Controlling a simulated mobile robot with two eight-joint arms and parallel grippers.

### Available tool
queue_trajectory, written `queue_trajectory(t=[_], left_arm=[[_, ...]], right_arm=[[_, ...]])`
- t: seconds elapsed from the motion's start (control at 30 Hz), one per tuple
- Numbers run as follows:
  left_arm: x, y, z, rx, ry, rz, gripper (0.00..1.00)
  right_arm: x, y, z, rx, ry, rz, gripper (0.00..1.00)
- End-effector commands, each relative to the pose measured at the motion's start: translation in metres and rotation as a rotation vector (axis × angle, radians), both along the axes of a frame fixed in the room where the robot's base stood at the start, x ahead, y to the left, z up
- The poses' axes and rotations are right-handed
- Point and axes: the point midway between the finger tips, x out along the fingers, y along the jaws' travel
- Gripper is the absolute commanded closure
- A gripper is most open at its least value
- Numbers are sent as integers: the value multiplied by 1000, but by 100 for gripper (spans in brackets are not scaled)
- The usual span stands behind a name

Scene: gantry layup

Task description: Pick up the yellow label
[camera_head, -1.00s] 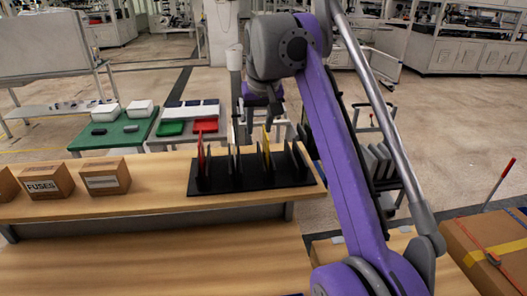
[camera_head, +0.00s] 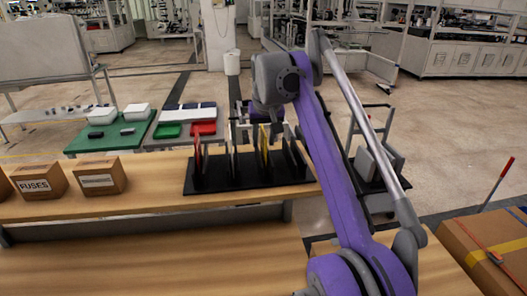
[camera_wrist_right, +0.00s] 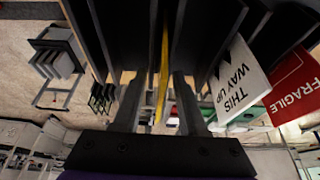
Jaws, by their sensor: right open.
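The yellow label (camera_head: 264,146) stands upright on edge in a slot of the black rack (camera_head: 225,184), toward its right side. It also shows edge-on in the right wrist view (camera_wrist_right: 164,62). My right gripper (camera_head: 266,132) points down at the rack from behind, close to the yellow label. In the right wrist view my right gripper (camera_wrist_right: 157,82) is open, and the yellow label lies between the lines of its two fingers. I cannot tell whether either finger touches it. My left gripper is not in view.
A red FRAGILE label (camera_wrist_right: 297,88) and a white THIS WAY UP label (camera_wrist_right: 237,80) stand in other slots. Black dividers (camera_wrist_right: 204,40) flank the yellow label closely. Cardboard boxes (camera_head: 40,181) sit left on the wooden bench (camera_head: 150,195); bench space between boxes and rack is clear.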

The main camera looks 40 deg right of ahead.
Motion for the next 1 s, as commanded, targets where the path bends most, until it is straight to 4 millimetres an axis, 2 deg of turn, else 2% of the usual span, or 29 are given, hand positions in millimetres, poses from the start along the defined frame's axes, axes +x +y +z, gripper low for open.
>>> queue_trajectory(t=[0.27,0.37,0.5,0.53,1.0], left_arm=[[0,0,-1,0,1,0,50],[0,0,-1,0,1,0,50],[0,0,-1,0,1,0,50],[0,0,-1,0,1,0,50],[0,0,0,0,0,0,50]], right_arm=[[2,-1,-4,1,0,0,59],[2,-1,-4,1,0,0,73],[2,-1,-4,0,0,0,98],[2,-1,-4,0,0,0,100],[2,-1,-3,0,0,0,100]])
